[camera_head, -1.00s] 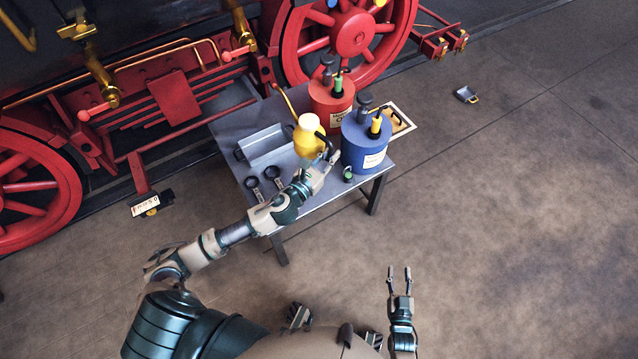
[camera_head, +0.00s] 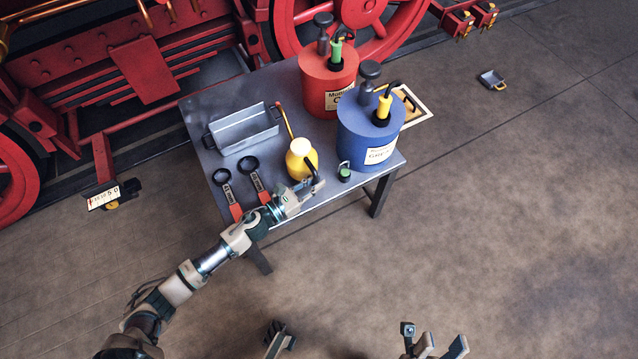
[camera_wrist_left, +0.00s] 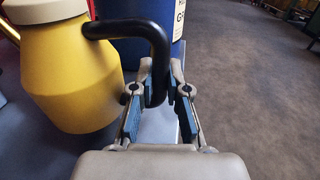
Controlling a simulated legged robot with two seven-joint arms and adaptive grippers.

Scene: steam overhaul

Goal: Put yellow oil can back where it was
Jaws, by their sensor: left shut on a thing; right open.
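The yellow oil can (camera_head: 300,163) has a pale top, an orange-red spout and a black handle. It is upright at the front of the grey table (camera_head: 222,104), between the wrenches and the blue drum. I cannot tell whether its base touches the table. My left gripper (camera_head: 314,188) is at the can's front right, shut on its black handle. In the left wrist view the yellow body (camera_wrist_left: 70,65) fills the left side, and the handle (camera_wrist_left: 155,60) runs down between the fingers (camera_wrist_left: 160,92). My right gripper (camera_head: 434,345) is open and empty at the bottom edge, partly cut off.
A blue drum (camera_head: 365,145) and red drum (camera_head: 325,88) stand right of and behind the can. Two wrenches (camera_head: 257,180) lie left of it, a grey tray (camera_head: 243,132) behind them. A small green-topped item (camera_head: 344,172) is close right. The locomotive (camera_head: 145,70) is behind the table.

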